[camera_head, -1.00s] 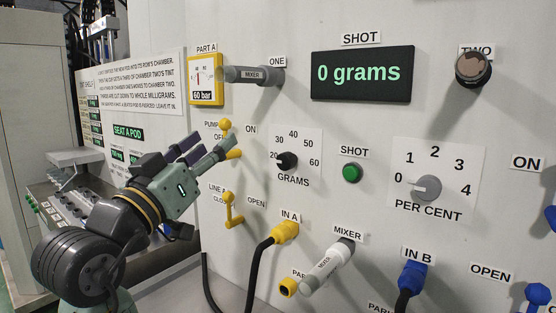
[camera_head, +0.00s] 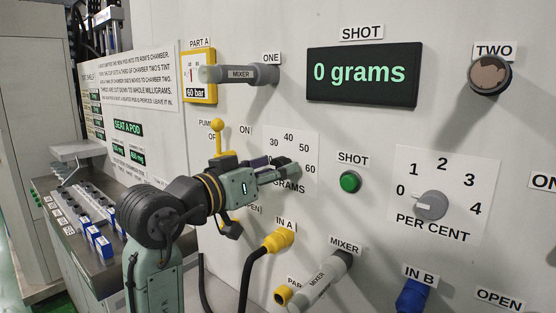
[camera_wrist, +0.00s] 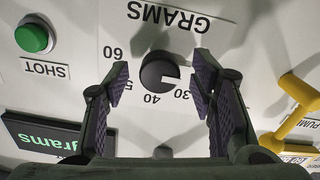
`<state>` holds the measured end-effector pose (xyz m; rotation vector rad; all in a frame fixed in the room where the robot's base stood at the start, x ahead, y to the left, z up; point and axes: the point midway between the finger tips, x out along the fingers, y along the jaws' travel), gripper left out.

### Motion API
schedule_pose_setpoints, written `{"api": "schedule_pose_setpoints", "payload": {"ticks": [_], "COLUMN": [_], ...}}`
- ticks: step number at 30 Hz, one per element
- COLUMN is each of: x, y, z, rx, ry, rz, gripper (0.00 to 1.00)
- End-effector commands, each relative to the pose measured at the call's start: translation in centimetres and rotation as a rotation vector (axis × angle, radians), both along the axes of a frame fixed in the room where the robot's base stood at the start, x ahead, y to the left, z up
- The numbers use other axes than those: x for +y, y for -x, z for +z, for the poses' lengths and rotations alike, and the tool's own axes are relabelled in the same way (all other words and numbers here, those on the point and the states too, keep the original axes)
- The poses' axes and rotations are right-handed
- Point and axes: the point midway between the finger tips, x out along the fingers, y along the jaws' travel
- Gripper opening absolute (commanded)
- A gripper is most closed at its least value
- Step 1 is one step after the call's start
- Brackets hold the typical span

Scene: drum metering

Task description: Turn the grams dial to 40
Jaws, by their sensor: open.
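The grams dial is a white plate (camera_head: 309,146) with numbers along an arc. Its black knob (camera_wrist: 158,73) shows in the wrist view, which sees the panel upside down; my gripper hides it in the head view. My gripper (camera_head: 284,170) is in front of the dial. In the wrist view, my gripper (camera_wrist: 161,80) is open, with one finger on each side of the knob and visible gaps between. I cannot read for certain which number the knob points to. The shot display (camera_head: 362,75) reads 0 grams.
The green shot button (camera_head: 350,181) is right of the dial. A yellow pump lever (camera_head: 217,138) is to its left. The yellow IN A plug (camera_head: 278,240) and a mixer tube (camera_head: 322,278) stick out below. The per cent dial (camera_head: 431,205) is farther right.

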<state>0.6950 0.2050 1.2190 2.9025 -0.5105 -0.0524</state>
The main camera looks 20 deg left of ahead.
Motion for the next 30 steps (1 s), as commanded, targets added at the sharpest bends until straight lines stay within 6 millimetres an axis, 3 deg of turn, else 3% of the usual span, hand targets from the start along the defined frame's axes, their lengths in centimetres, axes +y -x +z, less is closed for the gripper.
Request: {"api": "schedule_pose_setpoints", "payload": {"ticks": [5,14,30], "x": [-0.52,-0.56,-0.55], "y": [-1.31,-1.49,-1.46], "z": [0.06,-0.02,-0.01], "rx": [0.000,-0.001,-0.001], "ry": [0.000,-0.001,-0.001], "rz": [-0.001,0.000,0.000], "gripper": [0.51,0.51,0.15]}}
